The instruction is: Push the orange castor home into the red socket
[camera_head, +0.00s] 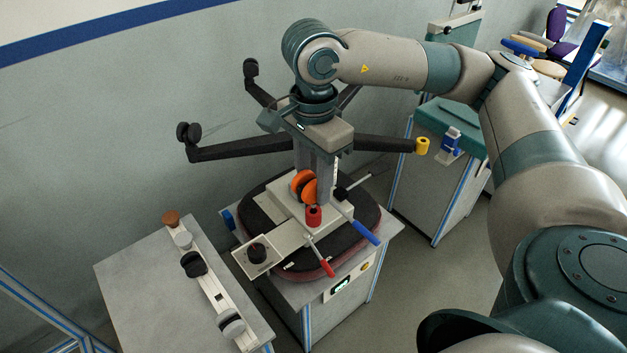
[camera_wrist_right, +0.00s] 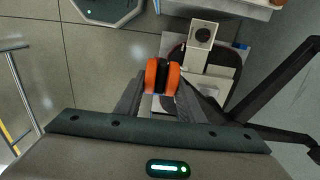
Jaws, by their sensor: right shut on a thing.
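The orange castor (camera_head: 304,186) has two orange wheels with a dark middle. My right gripper (camera_head: 312,176) comes down from above and is shut on it; the castor also shows between the fingers in the right wrist view (camera_wrist_right: 163,77). The red socket (camera_head: 313,216) is a short upright cylinder just below and slightly right of the castor in the head view. I cannot tell whether the castor's stem touches or enters it. The socket is hidden in the right wrist view. My left gripper is not in view.
Dark chair-base legs spread behind my gripper, with black castors (camera_head: 188,133) and a yellow socket (camera_head: 422,146) at their ends. Red and blue levers (camera_head: 362,232) stick out beside the red socket. A side table (camera_head: 130,268) at left bears a rack of castors.

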